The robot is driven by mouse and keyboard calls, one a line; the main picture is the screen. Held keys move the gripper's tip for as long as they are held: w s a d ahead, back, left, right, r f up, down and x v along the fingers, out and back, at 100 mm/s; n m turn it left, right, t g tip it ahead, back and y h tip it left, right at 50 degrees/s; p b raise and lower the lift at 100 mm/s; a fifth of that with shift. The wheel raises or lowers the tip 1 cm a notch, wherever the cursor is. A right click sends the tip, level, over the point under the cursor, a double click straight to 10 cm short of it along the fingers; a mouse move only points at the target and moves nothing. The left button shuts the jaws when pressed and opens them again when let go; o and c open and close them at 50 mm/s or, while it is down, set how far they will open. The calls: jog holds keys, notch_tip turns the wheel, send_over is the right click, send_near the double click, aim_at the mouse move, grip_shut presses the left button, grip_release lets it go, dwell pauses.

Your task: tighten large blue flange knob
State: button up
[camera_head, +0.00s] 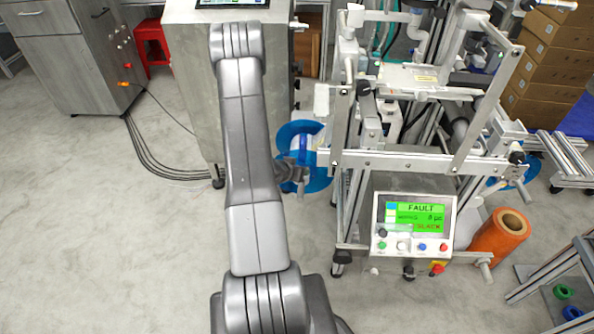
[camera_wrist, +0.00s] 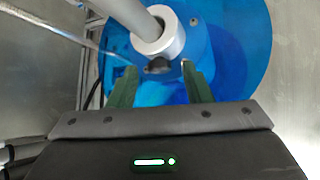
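The large blue flange (camera_head: 315,182) is at the left side of the machine, partly hidden by my gripper (camera_head: 294,170). In the wrist view the large blue flange (camera_wrist: 240,45) fills the upper middle, with a silver shaft and collar (camera_wrist: 160,38) through its blue hub. A small dark round part (camera_wrist: 158,66), perhaps the knob, sits just below the collar. My gripper (camera_wrist: 159,70) has two green fingers, spread apart, one on each side of this part. I see no contact between the fingers and the dark part.
The machine's frame (camera_head: 400,162) and control panel (camera_head: 412,222) reading FAULT stand right of my gripper. A grey cabinet (camera_head: 185,90) is behind my arm. An orange roll (camera_head: 497,238) stands at right. The floor at left is clear except for cables (camera_head: 150,160).

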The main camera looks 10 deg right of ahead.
jog(key=p+v, duration=0.1)
jog(key=v, duration=1.2)
jog(key=shift+s+a+r+p, duration=0.2)
jog(key=shift+s+a+p, duration=0.05)
jog(key=shift+p, duration=0.05)
jog(key=b+x, duration=0.1)
jog(key=x, duration=1.2)
jog(key=shift+w+d+f+b, duration=0.2)
jog(key=shift+d+f+b, duration=0.05)
jog(key=shift+b, duration=0.1)
jog(key=shift+r, duration=0.1)
